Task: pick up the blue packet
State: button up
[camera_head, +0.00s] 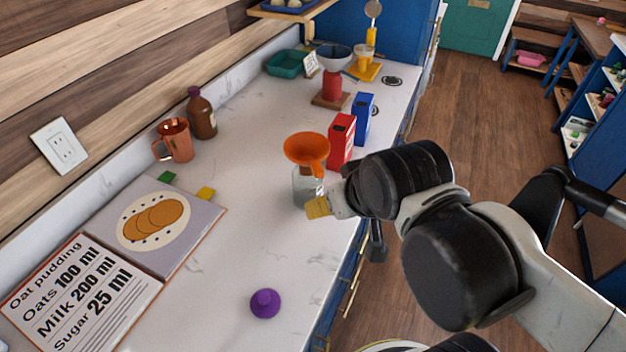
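The blue packet (363,119) stands upright on the white counter (235,245), just behind and to the right of a red packet (341,140). My gripper (316,207) is over the counter's front edge, nearer to the camera than both packets and apart from the blue one. A yellow piece shows at its tip; I cannot tell whether it is a finger pad or something held. My wrist hides most of the gripper, so its opening does not show.
An orange funnel (306,148) sits on a clear jar (304,184) beside my gripper. A copper mug (177,141), brown bottle (201,115), recipe book (155,222) and purple stopper (265,303) are also on the counter.

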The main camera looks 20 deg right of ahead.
aim_at(362, 108)
jog(key=i+l+u, duration=0.15)
jog(key=l, duration=1.2)
jog(key=l+u, duration=0.2)
jog(key=l, duration=1.2)
